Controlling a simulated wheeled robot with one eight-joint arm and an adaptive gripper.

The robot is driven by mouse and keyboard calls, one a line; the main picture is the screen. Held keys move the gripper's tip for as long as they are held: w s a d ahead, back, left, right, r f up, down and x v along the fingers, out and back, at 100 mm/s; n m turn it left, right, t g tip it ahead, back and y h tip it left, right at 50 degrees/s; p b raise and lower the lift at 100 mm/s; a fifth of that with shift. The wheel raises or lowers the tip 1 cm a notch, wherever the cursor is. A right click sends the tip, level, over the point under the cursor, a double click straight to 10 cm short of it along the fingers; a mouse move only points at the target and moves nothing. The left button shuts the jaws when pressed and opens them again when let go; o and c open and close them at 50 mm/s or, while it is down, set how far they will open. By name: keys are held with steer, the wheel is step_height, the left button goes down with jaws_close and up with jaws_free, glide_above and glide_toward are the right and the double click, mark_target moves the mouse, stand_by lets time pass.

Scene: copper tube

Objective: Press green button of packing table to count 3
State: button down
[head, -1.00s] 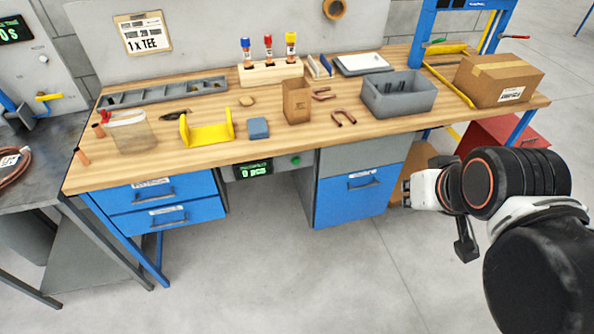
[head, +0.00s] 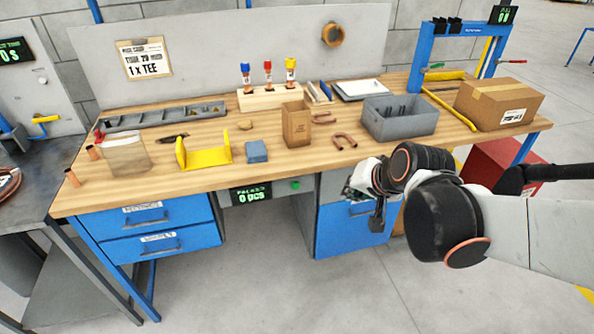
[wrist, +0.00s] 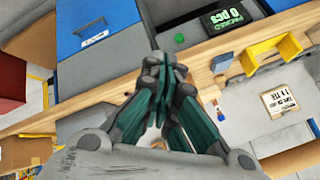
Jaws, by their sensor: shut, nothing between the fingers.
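The green button (head: 296,184) sits on the grey panel under the packing table's (head: 110,190) front edge, between the blue drawer units. In the wrist view, the green button (wrist: 180,38) shows just beyond the fingertips, slightly right. The counter display (head: 250,195) left of the button reads 0 pcs; it also shows in the wrist view (wrist: 228,17). My gripper (head: 350,190) is in front of the right blue drawer, right of the button and apart from it. In the wrist view, my gripper (wrist: 158,60) has its fingers together, with nothing between them.
Blue drawers (head: 160,240) stand left of the button. The floor in front is clear.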

mark_target(296, 186)
steer(key=w+a+f+m+y+b, duration=0.1)
steer(key=w+a+f, duration=0.2)
steer(key=f, duration=0.4)
steer(key=w+a+f+m+y+b, duration=0.1)
steer(key=w+a+f+b, duration=0.1)
steer(key=f, duration=0.5)
steer(key=w+a+f+m+y+b, duration=0.1)
steer(key=w+a+f+m+b, duration=0.1)
steer(key=w+a+f, duration=0.2)
step_height(296, 186, down, 3)
steer(key=shift+w+a+f, duration=0.1)
steer(key=shift+w+a, duration=0.2)
steer(key=shift+a, duration=0.25)
steer(key=w+a, duration=0.2)
steer(key=w, duration=0.6)
steer(key=shift+w+a, duration=0.2)
steer(key=shift+w+a, duration=0.1)
steer(key=shift+w, duration=0.35)
steer(key=shift+w+a, duration=0.15)
steer(key=shift+w, duration=0.3)
stand_by(0.9)
steer(key=shift+s, duration=0.1)
steer(key=shift+s+d, duration=0.25)
steer(key=shift+s, duration=0.55)
